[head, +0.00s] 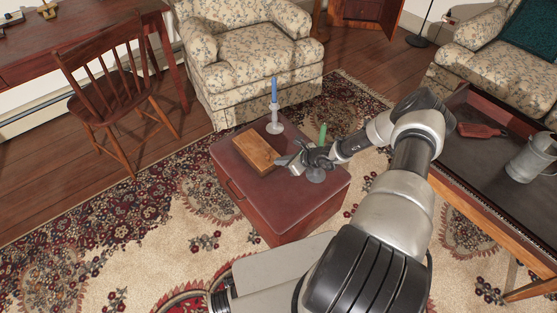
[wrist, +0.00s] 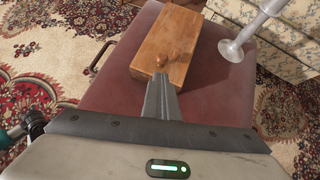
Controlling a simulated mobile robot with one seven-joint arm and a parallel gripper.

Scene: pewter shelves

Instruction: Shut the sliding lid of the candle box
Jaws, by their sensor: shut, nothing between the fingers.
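The candle box (head: 258,151) is a long light-brown wooden box lying on top of a dark red chest (head: 225,165). In the wrist view the candle box (wrist: 170,43) shows a small raised knob (wrist: 161,61) near its close end. I cannot tell from here whether its lid is fully shut. My gripper (head: 281,161) is at the right side of the box in the head view. In the wrist view my gripper's fingers (wrist: 160,82) are together, empty, and point at the box's close end near the knob. I cannot tell whether they touch it.
A candlestick with a blue candle (head: 274,92) stands behind the box. A chair (head: 107,95) and armchair (head: 250,52) stand behind, and a dark table (head: 481,155) is at right.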

